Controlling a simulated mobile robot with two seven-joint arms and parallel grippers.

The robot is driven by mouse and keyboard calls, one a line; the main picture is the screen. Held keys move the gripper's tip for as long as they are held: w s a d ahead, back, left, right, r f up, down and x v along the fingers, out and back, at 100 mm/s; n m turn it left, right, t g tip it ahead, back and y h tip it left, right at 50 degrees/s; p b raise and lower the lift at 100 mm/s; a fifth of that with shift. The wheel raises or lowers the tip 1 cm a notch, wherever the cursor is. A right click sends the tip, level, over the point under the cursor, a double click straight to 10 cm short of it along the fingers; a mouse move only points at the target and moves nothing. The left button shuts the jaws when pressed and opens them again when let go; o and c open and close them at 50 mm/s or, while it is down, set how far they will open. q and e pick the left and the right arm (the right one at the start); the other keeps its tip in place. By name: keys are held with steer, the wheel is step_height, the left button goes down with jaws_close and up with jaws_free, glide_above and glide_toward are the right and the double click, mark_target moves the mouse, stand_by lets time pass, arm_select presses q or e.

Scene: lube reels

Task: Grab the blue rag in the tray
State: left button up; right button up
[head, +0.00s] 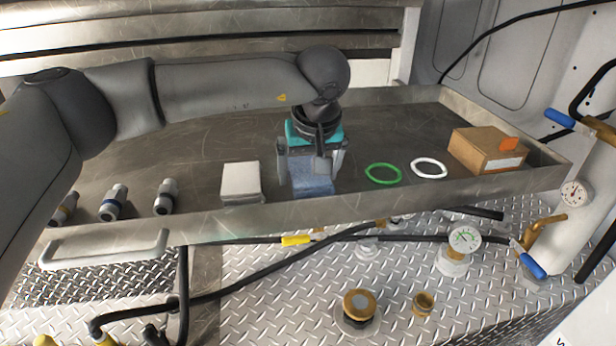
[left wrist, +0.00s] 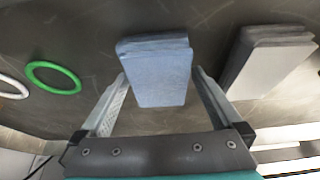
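The blue rag (head: 313,182) is a folded stack lying in the metal tray (head: 300,210), near its front wall. In the left wrist view the blue rag (left wrist: 158,72) lies between and just beyond the fingertips. My left gripper (head: 311,166) points down over the rag, its fingers apart on either side of it. In the left wrist view the left gripper (left wrist: 160,80) is open, with dark tray floor showing beside the rag. Whether a finger touches the rag is not clear. My right gripper is not in view.
A white rag stack (head: 241,182) lies left of the blue one. A green ring (head: 384,174), a white ring (head: 429,168) and a cardboard box (head: 486,149) are to the right. Several metal fittings (head: 113,203) lie at left. The front wall is close to the rag.

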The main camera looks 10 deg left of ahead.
arm_select(q)
steer(key=c, duration=1.1)
steer(key=shift+c, duration=0.2)
steer(key=shift+r, duration=0.15)
